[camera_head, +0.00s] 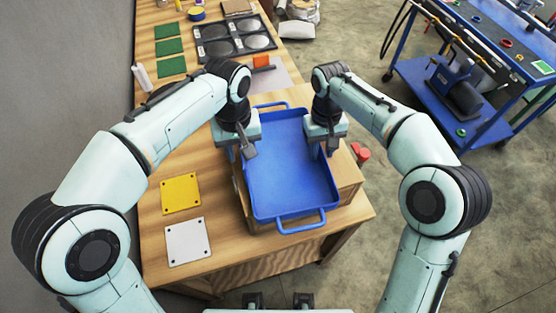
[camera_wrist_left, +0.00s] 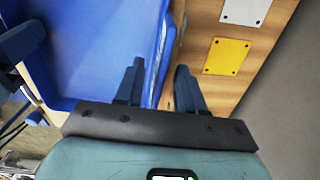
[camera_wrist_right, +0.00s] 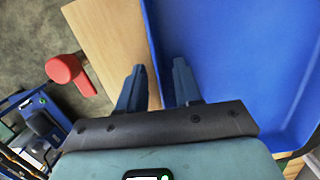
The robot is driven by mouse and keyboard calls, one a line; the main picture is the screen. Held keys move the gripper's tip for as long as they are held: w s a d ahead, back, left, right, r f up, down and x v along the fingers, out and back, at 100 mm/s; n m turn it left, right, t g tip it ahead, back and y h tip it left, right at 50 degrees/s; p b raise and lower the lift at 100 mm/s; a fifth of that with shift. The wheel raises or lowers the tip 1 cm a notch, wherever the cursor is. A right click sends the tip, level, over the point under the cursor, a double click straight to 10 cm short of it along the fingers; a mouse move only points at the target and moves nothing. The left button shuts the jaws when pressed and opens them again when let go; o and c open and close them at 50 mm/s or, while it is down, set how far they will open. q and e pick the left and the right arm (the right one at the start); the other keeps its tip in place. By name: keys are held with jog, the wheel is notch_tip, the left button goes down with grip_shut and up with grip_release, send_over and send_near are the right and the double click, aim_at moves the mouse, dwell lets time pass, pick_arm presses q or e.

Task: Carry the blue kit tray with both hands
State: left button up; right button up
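The blue kit tray (camera_head: 292,180) lies upright and empty on a wooden block on the table, with a loop handle at its near and far ends. My left gripper (camera_head: 245,152) is at the tray's left long wall. In the left wrist view its two fingers (camera_wrist_left: 158,70) stand apart, one over the inside of the tray (camera_wrist_left: 95,50) and one outside the wall. My right gripper (camera_head: 323,148) is at the right long wall. In the right wrist view its fingers (camera_wrist_right: 158,75) stand apart on either side of the wall of the tray (camera_wrist_right: 235,60). Contact is unclear.
A yellow plate (camera_head: 180,194) and a white plate (camera_head: 186,241) lie left of the tray. A black tray with round discs (camera_head: 235,38) and green plates (camera_head: 170,46) lie farther back. A red object (camera_head: 362,155) is right of the block. A blue cart (camera_head: 470,75) stands back right.

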pick_arm(q)
grip_shut()
pick_arm(e)
grip_shut()
pick_arm(q)
jog(key=shift+r, duration=0.15)
pick_arm(e)
jog(key=shift+r, duration=0.1)
